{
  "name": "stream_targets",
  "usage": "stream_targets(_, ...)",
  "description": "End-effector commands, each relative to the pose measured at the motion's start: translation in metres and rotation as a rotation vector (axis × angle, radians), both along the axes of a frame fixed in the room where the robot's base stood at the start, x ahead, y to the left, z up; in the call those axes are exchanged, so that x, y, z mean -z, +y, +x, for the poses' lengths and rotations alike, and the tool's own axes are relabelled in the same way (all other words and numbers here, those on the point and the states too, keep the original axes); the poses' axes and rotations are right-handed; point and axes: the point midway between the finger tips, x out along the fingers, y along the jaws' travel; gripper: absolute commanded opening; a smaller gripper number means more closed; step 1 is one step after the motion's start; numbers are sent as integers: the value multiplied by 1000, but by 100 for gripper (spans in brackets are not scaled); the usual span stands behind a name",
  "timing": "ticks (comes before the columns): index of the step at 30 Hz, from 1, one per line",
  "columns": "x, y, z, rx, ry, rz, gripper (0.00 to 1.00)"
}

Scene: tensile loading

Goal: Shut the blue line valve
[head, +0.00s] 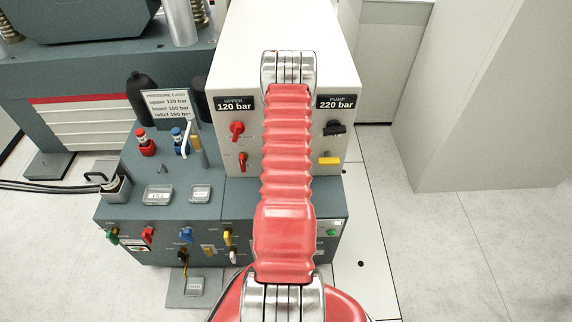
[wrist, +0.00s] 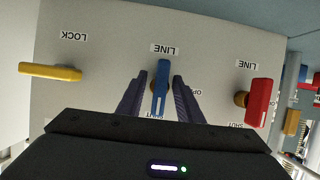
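The blue line valve's lever (wrist: 161,85) is in the middle of the wrist view, on a pale panel below an upside-down LINE label. It runs roughly up and down the picture, its lower end near a partly covered label that seems to read SHUT. An OPEN label is to its right, partly hidden. My gripper (wrist: 158,92) has its two dark fingers on either side of the lever, with a visible gap on the left and a narrower one on the right. In the head view my red arm hides the gripper and this lever.
A red lever (wrist: 258,102) is right of the blue one, and a yellow LOCK lever (wrist: 50,71) is left.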

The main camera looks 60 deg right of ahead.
Motion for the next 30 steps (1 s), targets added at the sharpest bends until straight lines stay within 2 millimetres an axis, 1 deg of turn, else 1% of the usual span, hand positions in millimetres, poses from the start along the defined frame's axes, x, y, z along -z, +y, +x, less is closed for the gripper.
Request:
stream_targets(4,-2,4,-2,0,0,-1,33)
stream_targets(8,-6,14,-7,0,0,1,33)
stream_targets(15,-19,43,-22,0,1,2,33)
stream_targets(19,-24,56,-28,0,1,2,33)
stream_targets(24,-27,62,-32,0,1,2,33)
stream_targets(30,-28,62,-32,0,0,1,33)
